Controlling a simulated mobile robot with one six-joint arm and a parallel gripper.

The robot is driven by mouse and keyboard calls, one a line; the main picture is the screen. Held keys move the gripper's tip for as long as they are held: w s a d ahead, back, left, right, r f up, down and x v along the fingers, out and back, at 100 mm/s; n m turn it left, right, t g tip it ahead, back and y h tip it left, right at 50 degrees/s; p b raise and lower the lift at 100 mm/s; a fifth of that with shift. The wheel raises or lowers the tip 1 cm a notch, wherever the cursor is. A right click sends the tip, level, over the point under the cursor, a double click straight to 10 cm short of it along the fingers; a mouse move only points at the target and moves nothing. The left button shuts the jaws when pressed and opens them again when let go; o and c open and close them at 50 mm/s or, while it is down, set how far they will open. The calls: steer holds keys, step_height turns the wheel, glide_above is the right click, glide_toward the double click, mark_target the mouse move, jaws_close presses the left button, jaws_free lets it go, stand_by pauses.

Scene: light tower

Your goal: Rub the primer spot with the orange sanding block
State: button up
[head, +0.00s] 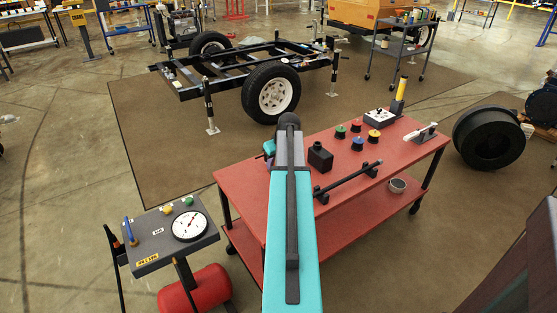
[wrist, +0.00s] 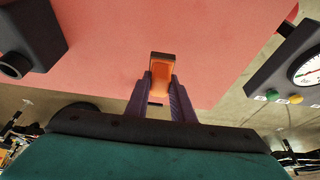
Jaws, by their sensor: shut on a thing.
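The orange sanding block (wrist: 161,76) is between the two fingers of my gripper (wrist: 161,88) in the wrist view. The gripper is shut on it. The block has a dark edge and appears over the red table top, near its edge; I cannot tell whether it touches the table. In the head view my own arm hides the block and the fingertips. I cannot make out a primer spot in either view.
The red table (head: 240,187) holds a black box (head: 320,157), a black bar on supports (head: 348,180), several coloured knobs and a white switch box (head: 380,117). A gauge stand (head: 160,240) is at left. A black trailer frame (head: 235,63) stands behind on a brown mat.

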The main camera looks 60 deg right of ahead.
steer(key=w+a+r+n+p, duration=0.1)
steer(key=w+a+r, duration=0.35)
steer(key=a, duration=0.55)
steer(key=w+a+r+n, duration=0.1)
steer(key=w+a+r, duration=0.2)
steer(key=w+a, duration=0.45)
steer(key=w+a+r+p, duration=0.1)
steer(key=w+a+r, duration=0.3)
steer(key=a, duration=0.7)
steer(key=a+r, duration=0.3)
steer(key=a, duration=0.7)
steer(key=a+r+n+y, duration=0.1)
steer(key=a+r, duration=0.2)
steer(key=a, duration=0.7)
steer(key=a+r+n, duration=0.1)
steer(key=a+r, duration=0.3)
steer(key=a, duration=0.7)
steer(key=shift+t+y+p, duration=0.3)
steer(key=shift+p, duration=0.15)
steer(key=shift+s+a, duration=0.1)
steer(key=shift+a, duration=0.15)
